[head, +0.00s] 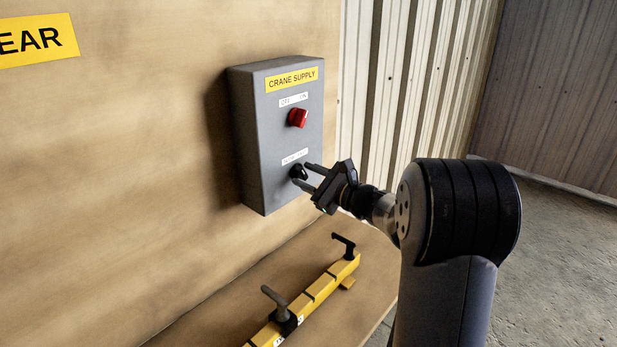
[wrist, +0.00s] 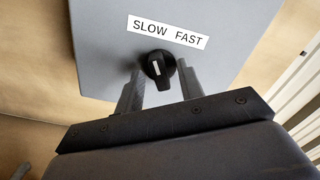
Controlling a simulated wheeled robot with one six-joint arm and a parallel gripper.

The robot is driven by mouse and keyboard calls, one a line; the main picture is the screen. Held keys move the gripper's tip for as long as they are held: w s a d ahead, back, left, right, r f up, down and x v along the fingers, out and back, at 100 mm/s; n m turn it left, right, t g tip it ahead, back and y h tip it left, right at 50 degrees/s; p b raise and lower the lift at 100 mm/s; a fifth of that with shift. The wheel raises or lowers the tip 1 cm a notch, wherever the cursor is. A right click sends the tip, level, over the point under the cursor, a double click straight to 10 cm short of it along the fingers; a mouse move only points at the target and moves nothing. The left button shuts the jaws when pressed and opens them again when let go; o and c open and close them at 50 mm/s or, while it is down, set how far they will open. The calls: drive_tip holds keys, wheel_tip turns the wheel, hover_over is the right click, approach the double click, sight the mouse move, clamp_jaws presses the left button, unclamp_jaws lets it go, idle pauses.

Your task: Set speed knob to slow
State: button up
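The speed knob (wrist: 158,66) is black with a white line on its face, mounted below a white SLOW FAST label (wrist: 168,32). In the wrist view the line's upper end leans toward the SLOW side. In the head view the knob (head: 298,171) is low on the grey CRANE SUPPLY box (head: 273,135). My gripper (wrist: 160,90) is open, with one finger on each side of the knob. Gaps show between the fingers and the knob, so it does not look gripped. In the head view my gripper (head: 309,177) is close to the box front.
A red knob (head: 298,118) under an OFF/ON label is higher on the same box. The box hangs on a wooden wall. Below, a yellow bar (head: 321,287) with black handles lies on a wooden ledge. Open floor is at the right.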

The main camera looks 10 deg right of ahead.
drive_tip(key=b+v, duration=0.2)
drive_tip(key=v, duration=0.9)
drive_tip(key=shift+w+a, duration=0.1)
drive_tip(key=shift+w, duration=0.05)
drive_tip(key=p+x, duration=0.2)
drive_tip(key=x, duration=0.9)
drive_tip(key=shift+r+m+p, duration=0.1)
drive_tip(key=shift+m+p, duration=0.2)
drive_tip(key=shift+p, duration=0.5)
drive_tip(key=shift+f+b, duration=0.3)
drive_tip(key=shift+b, duration=0.35)
